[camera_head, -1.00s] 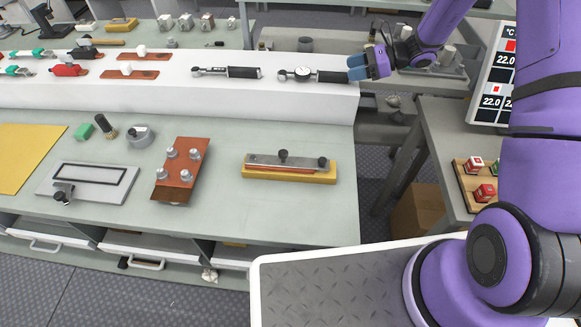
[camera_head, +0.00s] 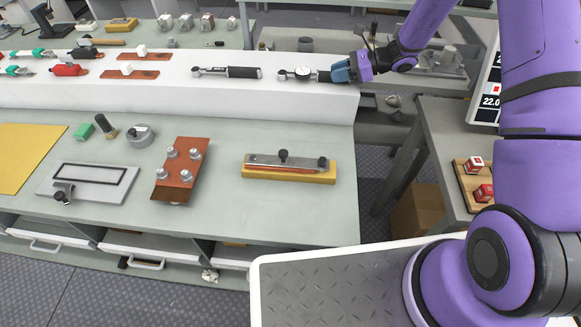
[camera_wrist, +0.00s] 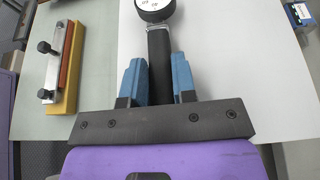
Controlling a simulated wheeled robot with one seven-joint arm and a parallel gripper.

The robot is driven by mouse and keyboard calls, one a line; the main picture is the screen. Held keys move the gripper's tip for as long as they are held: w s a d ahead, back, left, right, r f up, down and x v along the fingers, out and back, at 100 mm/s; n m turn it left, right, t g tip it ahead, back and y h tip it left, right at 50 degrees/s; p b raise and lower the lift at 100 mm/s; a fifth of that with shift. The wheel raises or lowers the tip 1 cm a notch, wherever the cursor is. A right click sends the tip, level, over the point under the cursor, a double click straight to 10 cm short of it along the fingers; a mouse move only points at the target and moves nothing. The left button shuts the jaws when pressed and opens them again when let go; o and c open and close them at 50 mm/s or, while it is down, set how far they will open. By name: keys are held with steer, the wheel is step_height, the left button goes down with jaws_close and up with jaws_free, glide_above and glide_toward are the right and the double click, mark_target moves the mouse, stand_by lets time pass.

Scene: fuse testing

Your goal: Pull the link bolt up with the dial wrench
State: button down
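The dial wrench (camera_head: 303,74) lies on the white raised shelf, its round dial to the left and its black handle to the right. It also shows in the wrist view, with its white dial (camera_wrist: 153,8) at the top. My gripper (camera_head: 340,72) is at the handle's right end. In the wrist view its blue fingers (camera_wrist: 159,80) stand open on either side of the black handle, with gaps visible on both sides. The link (camera_head: 285,162) is a metal bar with black-headed bolts on a yellow block; it also shows in the wrist view (camera_wrist: 55,62).
A second wrench (camera_head: 228,72) without a dial lies left of the dial wrench on the white shelf (camera_head: 200,100). A copper block with several bolts (camera_head: 180,172) stands left of the link. A side table with red-topped parts (camera_head: 483,193) is at the right.

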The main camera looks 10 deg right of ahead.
stand_by(0.5)
steer(key=shift+r, duration=3.05)
